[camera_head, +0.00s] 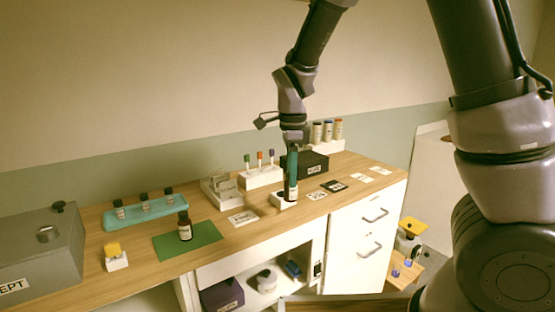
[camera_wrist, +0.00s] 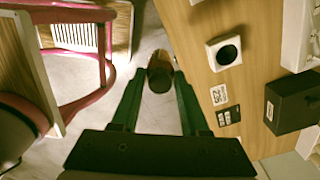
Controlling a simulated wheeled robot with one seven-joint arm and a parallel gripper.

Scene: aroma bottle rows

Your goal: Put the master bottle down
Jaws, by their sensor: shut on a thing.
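The master bottle (camera_head: 291,194), dark brown with a pale label, hangs upright in my gripper (camera_head: 292,176). My gripper's green fingers are shut on its upper part. In the wrist view the bottle (camera_wrist: 160,80) sits between the two fingertips, with pale floor behind it and the counter's edge just to its right. In the head view this white block (camera_head: 278,201) is partly hidden behind the bottle.
A similar dark bottle (camera_head: 185,231) stands on a green mat (camera_head: 208,233). A teal rack (camera_head: 130,219) with small bottles is at the left. A black box (camera_head: 318,166) and flat cards (camera_head: 334,186) lie right of the white block. The wooden counter (camera_head: 350,168) ends above white drawers.

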